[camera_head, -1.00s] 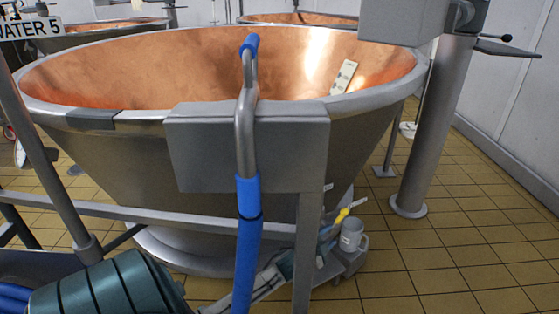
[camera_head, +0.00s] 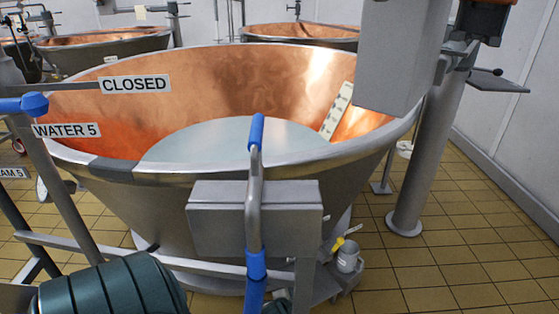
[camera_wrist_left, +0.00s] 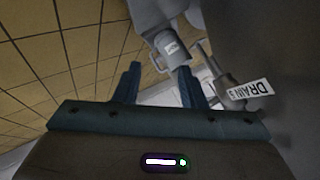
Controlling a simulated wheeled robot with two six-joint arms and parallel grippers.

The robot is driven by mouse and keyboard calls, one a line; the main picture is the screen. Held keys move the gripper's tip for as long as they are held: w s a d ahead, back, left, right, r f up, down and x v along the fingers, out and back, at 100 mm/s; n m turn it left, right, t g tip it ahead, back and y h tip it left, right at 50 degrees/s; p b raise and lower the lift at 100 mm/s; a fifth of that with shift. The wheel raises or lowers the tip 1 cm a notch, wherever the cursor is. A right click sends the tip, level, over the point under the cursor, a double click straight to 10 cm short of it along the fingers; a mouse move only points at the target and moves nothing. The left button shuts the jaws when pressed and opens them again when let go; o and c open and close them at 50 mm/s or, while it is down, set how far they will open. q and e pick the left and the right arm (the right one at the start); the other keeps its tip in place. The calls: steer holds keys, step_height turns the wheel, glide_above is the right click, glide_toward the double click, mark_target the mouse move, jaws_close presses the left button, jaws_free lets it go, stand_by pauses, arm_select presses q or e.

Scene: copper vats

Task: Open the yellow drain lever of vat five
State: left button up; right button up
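Vat five (camera_head: 110,185) is a large steel vat with a copper inside and pale liquid in it. The lever's yellow part is not clear there. The head view does not show the fingers. My right gripper is not in view.
A bent pipe with blue grips (camera_head: 254,200) stands before a grey box (camera_head: 290,205) on the vat's front. A steel rail (camera_head: 75,245) runs low on the left. A post (camera_head: 408,205) stands right. Tiled floor (camera_head: 470,250) is clear at right.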

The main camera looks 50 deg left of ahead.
arm_select(q)
steer(key=s+d+f+n+g+p, duration=0.2)
steer(key=s+p, duration=0.4)
steer(key=s, duration=0.3)
steer(key=shift+s+f+g, duration=0.35)
steer(key=shift+f+g, duration=0.25)
steer(key=shift+f, duration=0.05)
steer(key=shift+d, duration=0.1)
steer(key=shift+c, duration=0.3)
